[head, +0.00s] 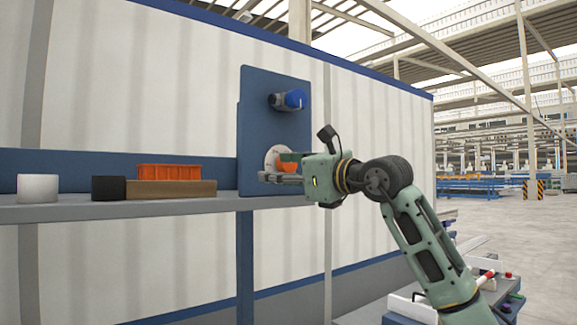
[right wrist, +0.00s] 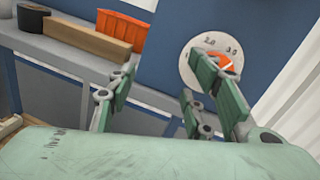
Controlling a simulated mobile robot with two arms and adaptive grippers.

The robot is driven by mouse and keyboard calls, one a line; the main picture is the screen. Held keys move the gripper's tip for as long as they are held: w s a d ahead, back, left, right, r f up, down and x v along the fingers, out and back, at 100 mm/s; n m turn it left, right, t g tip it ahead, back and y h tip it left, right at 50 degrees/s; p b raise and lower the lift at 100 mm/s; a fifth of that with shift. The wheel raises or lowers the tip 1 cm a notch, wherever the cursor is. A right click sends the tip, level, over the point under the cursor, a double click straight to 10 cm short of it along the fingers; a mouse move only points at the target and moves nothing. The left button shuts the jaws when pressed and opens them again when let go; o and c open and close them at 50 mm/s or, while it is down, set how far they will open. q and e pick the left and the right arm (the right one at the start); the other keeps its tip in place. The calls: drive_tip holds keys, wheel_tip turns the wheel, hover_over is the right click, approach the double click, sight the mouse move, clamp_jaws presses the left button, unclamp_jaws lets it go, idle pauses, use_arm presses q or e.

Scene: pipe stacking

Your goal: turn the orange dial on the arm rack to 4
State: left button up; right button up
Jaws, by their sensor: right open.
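The orange dial (head: 287,160) sits on a pale round scale plate (head: 272,156) low on the blue upright panel (head: 258,110). In the right wrist view the dial (right wrist: 222,62) shows behind my right gripper's fingers, with a few scale digits on the plate (right wrist: 205,45) readable only in part. My right gripper (head: 280,178) is at the dial's lower front in the head view, its fingers pointing left. In the wrist view the right gripper (right wrist: 165,100) is open, with nothing between its fingers. I cannot tell whether a finger touches the dial. My left gripper is not in view.
On the shelf (head: 190,208) stand a white cylinder (head: 38,188), a black cylinder (head: 108,188), a wooden block (head: 175,188) and an orange bin (head: 172,172), left of the panel.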

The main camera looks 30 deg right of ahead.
sight(289, 166)
drive_tip(key=s+d+r+m+h, duration=0.2)
drive_tip(key=d+h, duration=0.1)
drive_tip(key=d, duration=0.3)
drive_tip(key=shift+n, duration=0.3)
drive_tip(key=w+p, duration=0.2)
drive_tip(key=w, duration=0.1)
drive_tip(key=w+p, duration=0.2)
drive_tip(key=w, duration=0.2)
drive_tip(key=shift+w+a, duration=0.2)
drive_tip(key=shift+w, duration=0.05)
drive_tip(key=shift+w+f, duration=0.1)
drive_tip(key=shift+f, duration=0.05)
drive_tip(key=c, duration=1)
drive_tip(key=shift+c, duration=0.2)
